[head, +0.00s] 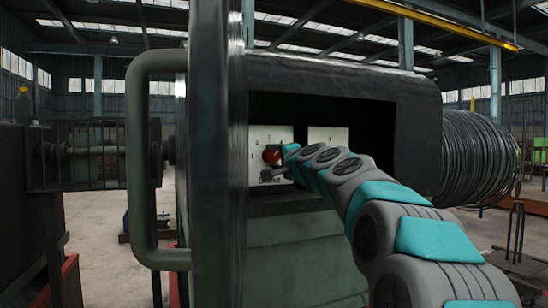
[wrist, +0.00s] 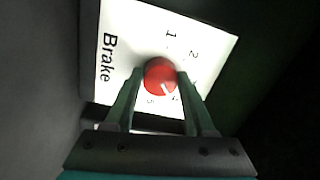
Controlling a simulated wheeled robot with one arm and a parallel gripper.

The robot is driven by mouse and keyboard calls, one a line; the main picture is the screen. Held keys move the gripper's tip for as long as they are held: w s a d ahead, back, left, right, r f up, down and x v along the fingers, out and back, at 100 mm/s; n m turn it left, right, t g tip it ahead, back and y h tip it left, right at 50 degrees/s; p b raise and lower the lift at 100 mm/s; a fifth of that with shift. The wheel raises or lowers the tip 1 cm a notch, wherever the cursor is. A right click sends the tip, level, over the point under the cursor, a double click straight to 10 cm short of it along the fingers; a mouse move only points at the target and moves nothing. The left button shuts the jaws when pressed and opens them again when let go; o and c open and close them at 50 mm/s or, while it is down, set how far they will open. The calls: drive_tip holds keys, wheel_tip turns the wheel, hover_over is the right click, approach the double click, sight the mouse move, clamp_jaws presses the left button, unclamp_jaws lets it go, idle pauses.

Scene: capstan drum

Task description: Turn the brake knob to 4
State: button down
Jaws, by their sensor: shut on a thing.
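The red brake knob (wrist: 160,74) sits on a white panel (wrist: 120,30) lettered "Brake", which appears turned sideways in the wrist view. A white pointer mark on the knob's lower right points toward the 4. The 1, 2, 4 and 5 can be made out; the 3 is mostly hidden by a finger. My gripper (wrist: 160,80) has one finger on each side of the knob and is shut on it. In the head view, the knob (head: 270,156) shows on the panel (head: 257,138), partly covered by my gripper (head: 279,154).
The panel sits inside a dark recess of the machine housing (head: 345,72). A second white plate (head: 328,136) is to its right. A thick dark post (head: 215,160) and a bent green pipe handle (head: 137,160) stand on the left. A cable drum (head: 480,155) is at the right.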

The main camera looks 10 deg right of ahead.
drive_tip(key=shift+c, duration=1.2)
unclamp_jaws()
drive_tip(key=shift+d, duration=0.1)
drive_tip(key=shift+s, duration=0.1)
drive_tip(key=b+v, duration=0.1)
drive_tip(key=v, duration=0.6)
drive_tip(key=shift+s, duration=0.3)
drive_tip(key=shift+d+f, duration=0.1)
